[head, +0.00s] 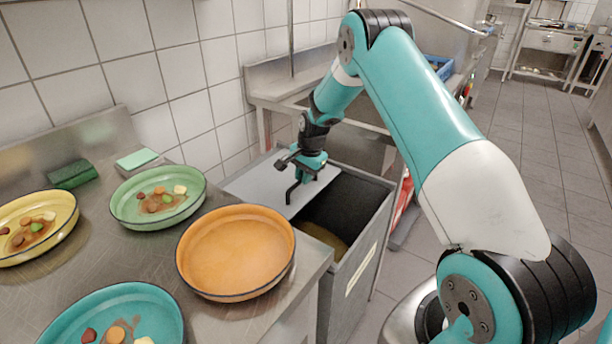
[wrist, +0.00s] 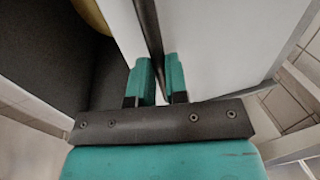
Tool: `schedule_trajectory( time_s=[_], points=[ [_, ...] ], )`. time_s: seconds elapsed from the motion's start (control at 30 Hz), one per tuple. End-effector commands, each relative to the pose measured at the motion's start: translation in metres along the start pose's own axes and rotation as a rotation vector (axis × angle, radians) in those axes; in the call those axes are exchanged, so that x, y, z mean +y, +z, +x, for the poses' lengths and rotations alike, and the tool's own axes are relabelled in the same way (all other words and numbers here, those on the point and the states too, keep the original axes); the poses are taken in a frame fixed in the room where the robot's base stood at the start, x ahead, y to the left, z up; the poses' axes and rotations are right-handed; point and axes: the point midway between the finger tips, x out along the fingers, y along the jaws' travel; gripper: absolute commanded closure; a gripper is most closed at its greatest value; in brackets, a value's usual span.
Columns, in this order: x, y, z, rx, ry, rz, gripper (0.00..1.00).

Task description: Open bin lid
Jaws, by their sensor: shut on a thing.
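The grey bin (head: 372,215) stands beyond the right end of the steel counter. Its pale grey lid (head: 258,187) covers the left part of the top; the right part is open and shows a dark inside. My gripper (head: 304,176) is over the lid's right part, by a dark bar-like handle (head: 290,196). In the wrist view, the teal fingertips (wrist: 160,80) are shut on the dark handle (wrist: 149,35), with the pale lid (wrist: 220,45) on both sides of it.
On the counter (head: 90,250) stand an empty orange bowl (head: 235,290) near the bin and green (head: 120,208), yellow (head: 70,225) and teal (head: 165,300) bowls with food scraps. Sponges lie by the wall. Something yellowish (wrist: 92,14) shows inside the bin. Floor at right is clear.

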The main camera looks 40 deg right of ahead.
Motion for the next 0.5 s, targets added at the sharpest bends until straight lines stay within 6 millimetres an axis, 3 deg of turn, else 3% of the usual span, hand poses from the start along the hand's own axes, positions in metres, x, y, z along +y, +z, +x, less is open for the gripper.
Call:
schedule_trajectory(
  time_s=[0.03,0.07,0.17,0.5],
  points=[
    [-0.0011,-0.0022,-0.0009,0.008,-0.004,0.003,1.00],
    [-0.0012,-0.0021,-0.0009,0.008,-0.004,0.003,0.83],
    [-0.0013,-0.0014,-0.0007,0.007,-0.003,0.002,0.60],
    [-0.0009,-0.0011,-0.0038,0.005,-0.003,0.001,0.60]
  ],
)
